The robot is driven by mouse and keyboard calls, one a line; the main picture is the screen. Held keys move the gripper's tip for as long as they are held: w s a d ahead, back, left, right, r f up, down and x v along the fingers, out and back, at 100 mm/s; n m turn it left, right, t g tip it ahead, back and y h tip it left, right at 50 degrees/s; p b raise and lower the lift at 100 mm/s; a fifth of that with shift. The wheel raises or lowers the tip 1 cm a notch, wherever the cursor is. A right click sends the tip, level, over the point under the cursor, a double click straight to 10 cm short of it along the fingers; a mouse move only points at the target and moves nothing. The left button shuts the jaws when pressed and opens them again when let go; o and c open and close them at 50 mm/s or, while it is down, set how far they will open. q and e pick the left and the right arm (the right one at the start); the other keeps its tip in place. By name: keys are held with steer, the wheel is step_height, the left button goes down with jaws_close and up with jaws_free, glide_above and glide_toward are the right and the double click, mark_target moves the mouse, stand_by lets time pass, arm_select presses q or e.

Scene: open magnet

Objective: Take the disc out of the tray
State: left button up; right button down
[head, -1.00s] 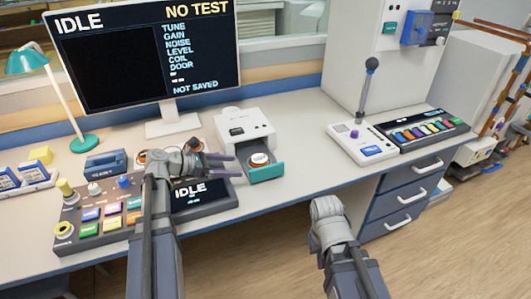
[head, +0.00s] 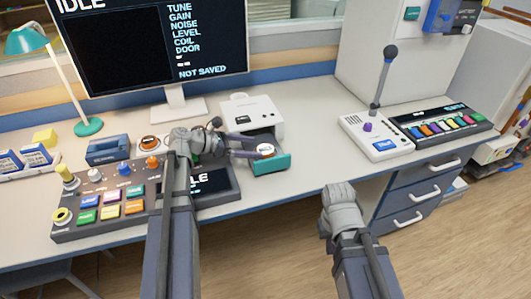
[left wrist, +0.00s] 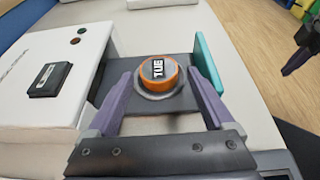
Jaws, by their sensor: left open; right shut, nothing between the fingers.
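The disc also shows in the left wrist view (left wrist: 159,70), resting on a round grey seat. My left gripper (head: 252,147) is open at the tray, its purple fingers reaching in from the left. In the left wrist view its fingers (left wrist: 160,88) stand on either side of the disc's near part, with gaps visible. My right gripper (left wrist: 298,60) shows at the right edge of the left wrist view, shut and empty, away from the tray.
The white reader (head: 252,115) stands behind the tray. A button console (head: 110,200) with a small screen lies under my left arm. A monitor (head: 150,50) stands behind. A white joystick box (head: 375,137) is at right. The desk between tray and joystick is clear.

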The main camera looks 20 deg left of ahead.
mark_target(265, 149)
arm_select(q)
steer(key=b+x, duration=0.1)
steer(key=x, duration=0.1)
steer(key=b+x, duration=0.1)
steer(key=x, duration=0.2)
steer(key=shift+a+f, duration=0.25)
steer(key=shift+f, duration=0.1)
steer(key=shift+d, duration=0.1)
steer(key=shift+r, duration=0.1)
steer(key=c, duration=1.2)
